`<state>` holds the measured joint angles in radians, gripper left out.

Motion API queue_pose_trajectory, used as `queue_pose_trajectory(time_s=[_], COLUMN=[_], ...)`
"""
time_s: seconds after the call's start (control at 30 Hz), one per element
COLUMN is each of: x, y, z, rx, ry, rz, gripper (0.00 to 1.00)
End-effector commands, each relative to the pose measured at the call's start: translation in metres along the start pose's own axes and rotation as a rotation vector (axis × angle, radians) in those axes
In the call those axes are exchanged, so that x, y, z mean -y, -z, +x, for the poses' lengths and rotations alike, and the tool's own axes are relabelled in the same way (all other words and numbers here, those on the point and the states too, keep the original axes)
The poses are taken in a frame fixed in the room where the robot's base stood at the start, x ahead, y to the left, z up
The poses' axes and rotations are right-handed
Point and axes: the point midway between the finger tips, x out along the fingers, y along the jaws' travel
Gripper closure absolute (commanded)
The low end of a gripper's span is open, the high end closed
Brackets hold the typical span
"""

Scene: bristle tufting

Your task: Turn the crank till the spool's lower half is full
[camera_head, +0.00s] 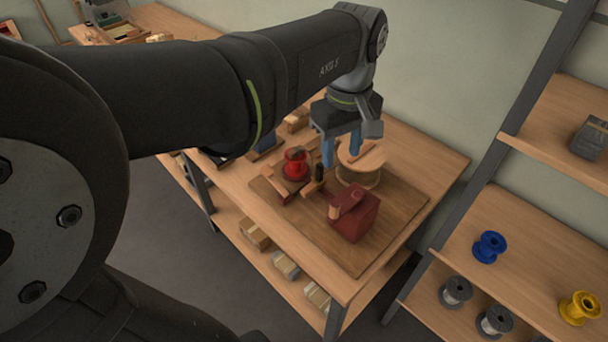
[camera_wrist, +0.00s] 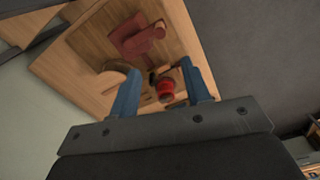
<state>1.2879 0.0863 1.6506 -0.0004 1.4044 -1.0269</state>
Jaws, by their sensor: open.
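My gripper (camera_head: 341,160) is open, its two blue fingers pointing down over the board, with nothing seen between them. A dark upright knob (camera_head: 320,172), which looks like the crank's handle, stands just left of and below the fingers in the head view. Beside it is a small red spool (camera_head: 296,166), also seen in the wrist view (camera_wrist: 166,88). A dark red block (camera_head: 354,216) stands at the board's front. How full the spools are is too small to tell.
The fixtures stand on a brown board (camera_head: 398,210) on a wooden workbench (camera_head: 437,150). A shelf at right holds a blue spool (camera_head: 489,247), a yellow spool (camera_head: 579,307) and grey spools (camera_head: 456,291). The bench's far right corner is clear.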

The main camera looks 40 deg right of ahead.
Motion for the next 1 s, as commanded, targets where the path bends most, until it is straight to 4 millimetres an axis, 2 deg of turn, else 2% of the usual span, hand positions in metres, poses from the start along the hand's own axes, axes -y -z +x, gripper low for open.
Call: queue_pose_trajectory(time_s=[0.17, 0.7, 0.83, 1.0], x=[0.001, 0.001, 0.0, 0.001], y=[-0.001, 0.0, 0.0, 0.0], z=[0.021, 0.136, 0.155, 0.169], rx=[0.003, 0.002, 0.002, 0.001], ry=[0.004, 0.005, 0.003, 0.002], rz=[0.001, 0.0, 0.0, 0.0], gripper=[0.56, 0.56, 0.56, 0.56])
